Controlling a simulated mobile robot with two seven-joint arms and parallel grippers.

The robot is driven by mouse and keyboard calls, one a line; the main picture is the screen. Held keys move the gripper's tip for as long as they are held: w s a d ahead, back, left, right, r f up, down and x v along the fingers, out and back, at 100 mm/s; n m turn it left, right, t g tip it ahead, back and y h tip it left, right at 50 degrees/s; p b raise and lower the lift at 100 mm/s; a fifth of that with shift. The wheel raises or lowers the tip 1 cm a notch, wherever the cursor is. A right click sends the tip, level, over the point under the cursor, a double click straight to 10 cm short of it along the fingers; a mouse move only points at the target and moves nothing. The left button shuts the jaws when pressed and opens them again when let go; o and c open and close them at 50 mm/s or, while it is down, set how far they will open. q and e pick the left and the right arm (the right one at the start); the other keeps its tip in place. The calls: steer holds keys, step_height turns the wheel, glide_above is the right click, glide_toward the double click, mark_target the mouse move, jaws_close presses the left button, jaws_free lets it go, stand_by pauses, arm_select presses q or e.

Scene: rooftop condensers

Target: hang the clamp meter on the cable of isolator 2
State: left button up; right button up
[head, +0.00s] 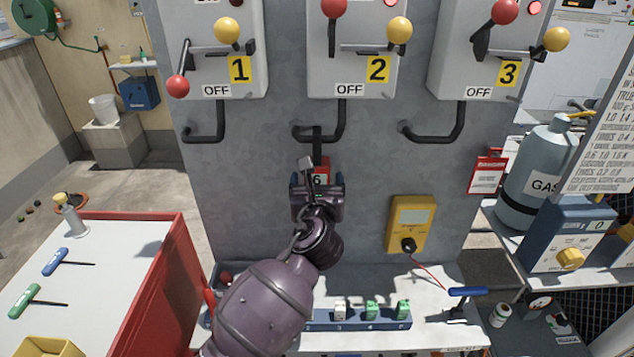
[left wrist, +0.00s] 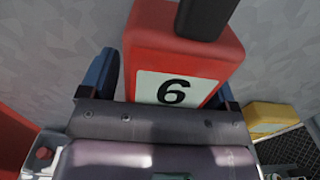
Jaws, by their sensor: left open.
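Isolator 2 (head: 355,50) is the middle grey box, marked OFF. Its black cable (head: 341,120) drops from the box and bends left into a short hooked end. A red block with a white label 6 (head: 322,166) is just below that end, with a dark upright bar above it that meets or overlaps the cable. My left gripper (head: 317,182) is open around the block; in the left wrist view the blue fingers stand on either side of the block (left wrist: 185,55). A yellow meter (head: 410,222) with a dial and red lead stands against the panel at right; I see no clamp jaws on it.
Isolators 1 (head: 215,50) and 3 (head: 485,50) flank it, with similar bent cables. A rack (head: 365,321) with numbered blocks lies below on the white shelf. A red-sided cart (head: 160,285) is at left. A gas cylinder (head: 535,175) stands at right.

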arm_select(q)
steer(key=s, duration=1.1)
steer(key=s+a+f+n+g+y, duration=0.1)
steer(key=s+a+f+n+g, duration=0.35)
steer(key=a+f+n, duration=0.4)
steer(key=s+a+f+n+g+y, duration=0.2)
steer(key=s+a+f+n+g, duration=0.25)
steer(key=a+n, duration=0.55)
steer(key=s+a+f+n+g+h, duration=0.1)
steer(key=s+a+n+g, duration=0.15)
steer(key=s+n, duration=0.35)
steer(key=s+a+f+n+g, duration=0.1)
steer(key=s+a+f+n, duration=0.1)
steer(key=s+a+n, duration=0.3)
steer(key=s+a+f+n+g+h, duration=0.1)
steer(key=s+a+n+g, duration=0.1)
steer(key=s+n, duration=0.5)
steer(key=w+f+m+t, duration=0.1)
steer(key=w+f+t, duration=0.6)
steer(key=f, duration=0.3)
steer(key=shift+d+f+t+h, duration=0.2)
steer(key=shift+t+h, duration=0.2)
steer(key=shift+t, duration=0.25)
steer(key=shift+m, duration=0.25)
